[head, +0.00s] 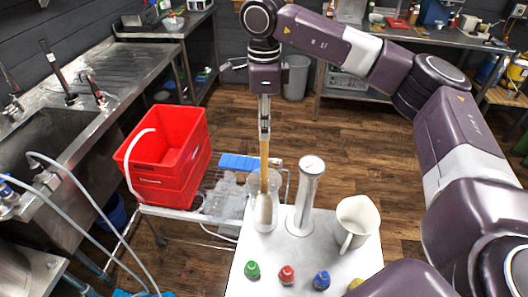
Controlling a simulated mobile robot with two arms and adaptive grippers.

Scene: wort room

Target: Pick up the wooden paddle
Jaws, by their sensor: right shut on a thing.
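The wooden paddle (264,160) is upright above the white table (236,275) in the head view. Its lower end is in or just behind a clear glass container (272,222); I cannot tell if it touches the bottom. My right gripper (264,128) points straight down and is shut on the top of the paddle's handle. My left gripper is not in view.
A metal cylinder with a dial (307,195) and a white jug (355,222) stand close to the right of the paddle.

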